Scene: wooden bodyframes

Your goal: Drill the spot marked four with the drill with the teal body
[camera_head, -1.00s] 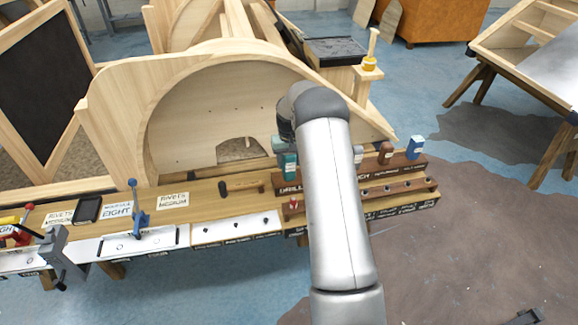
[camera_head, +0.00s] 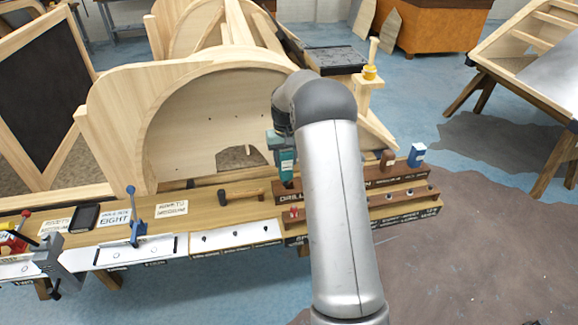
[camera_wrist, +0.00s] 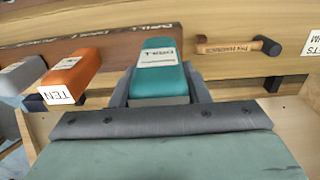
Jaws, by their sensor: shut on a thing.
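The teal drill (camera_head: 285,158) stands upright at the left end of the drill rack (camera_head: 330,196) on the workbench; its bit end points down at the rack. In the wrist view the teal drill (camera_wrist: 160,70) lies between the two dark fingers of my gripper (camera_wrist: 159,92), which is shut on it. No mark reading four is legible on the pale wooden bodyframe (camera_head: 210,120) behind the bench.
An orange drill marked ten (camera_wrist: 72,76) and a grey one (camera_wrist: 22,75) stand beside the teal drill. A brown drill (camera_head: 387,160) and a blue drill (camera_head: 416,155) are at the rack's right end. A hammer (camera_head: 240,196) lies left of the rack; a clamp (camera_head: 137,225) stands further left.

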